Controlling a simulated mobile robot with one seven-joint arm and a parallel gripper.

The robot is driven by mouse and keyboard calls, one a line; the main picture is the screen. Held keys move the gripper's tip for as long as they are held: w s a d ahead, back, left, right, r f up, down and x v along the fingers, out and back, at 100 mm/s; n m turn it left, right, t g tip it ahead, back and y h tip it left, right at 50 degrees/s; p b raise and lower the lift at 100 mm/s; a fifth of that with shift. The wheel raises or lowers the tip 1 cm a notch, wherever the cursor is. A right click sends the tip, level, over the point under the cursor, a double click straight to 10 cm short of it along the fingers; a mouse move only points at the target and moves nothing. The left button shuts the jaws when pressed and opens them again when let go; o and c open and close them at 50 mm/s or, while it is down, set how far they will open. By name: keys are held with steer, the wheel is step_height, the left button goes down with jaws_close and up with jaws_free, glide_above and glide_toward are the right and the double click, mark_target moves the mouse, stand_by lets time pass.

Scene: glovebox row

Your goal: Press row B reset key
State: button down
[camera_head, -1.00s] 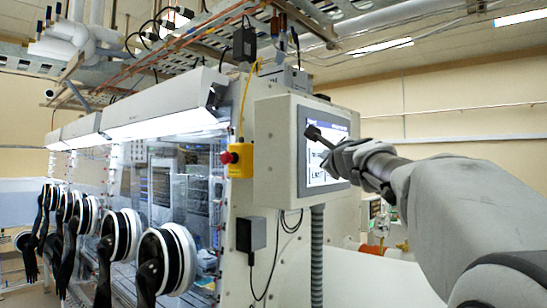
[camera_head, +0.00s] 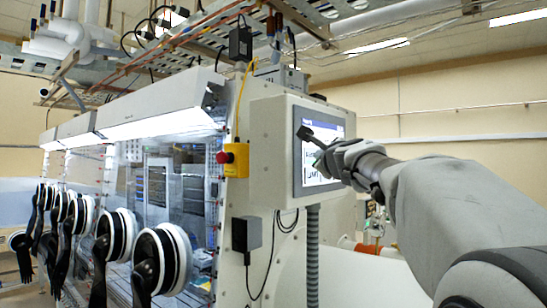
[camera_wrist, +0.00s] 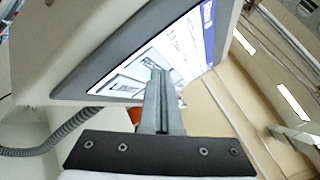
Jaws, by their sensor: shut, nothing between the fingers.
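A grey control panel (camera_head: 270,150) with a lit touchscreen (camera_head: 335,128) is mounted at the end of the glovebox row. Its white page has a blue header and dark marks too small to read. My gripper (camera_head: 304,132) is shut and empty, with its tips in front of the screen's left part. In the wrist view the shut fingers (camera_wrist: 157,78) overlap the screen (camera_wrist: 150,60), near pale boxes and a small green patch. I cannot tell which box is the row B reset key, or whether the tips touch the glass.
A yellow box with a red emergency-stop button (camera_head: 226,157) is left of the panel. Black gloves on white ports (camera_head: 162,258) line the glovebox front. A grey conduit (camera_head: 312,255) hangs below the panel. Open room lies to the panel's right.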

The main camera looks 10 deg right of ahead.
steer(key=shift+s+d, duration=0.45)
steer(key=shift+s, duration=0.2)
steer(key=s+d+b, duration=0.1)
steer(key=s, duration=0.1)
steer(key=s+d, duration=0.2)
steer(key=shift+b, duration=0.35)
stand_by(0.7)
steer(key=s+a+f+n+g+y, duration=0.2)
steer(key=s+a+f+n, duration=0.25)
steer(key=f, duration=0.25)
steer(key=s+a+f+n+g+y+b, duration=0.1)
steer(key=s+a+f+n+g+y, duration=0.2)
steer(key=a+f+n, duration=0.4)
steer(key=s+a+f+n+g, duration=0.2)
steer(key=s+a+f+n, duration=0.3)
steer(key=f, duration=0.3)
steer(key=s+f+n+g+h+b, duration=0.1)
steer(key=s+f+n+g+h, duration=0.1)
steer(key=s+f+n+g, duration=0.4)
steer(key=s+f+n, duration=0.5)
steer(key=s+f, duration=0.7)
steer(key=f, duration=0.2)
steer(key=shift+s+a+f, duration=0.2)
steer(key=shift+f, duration=0.15)
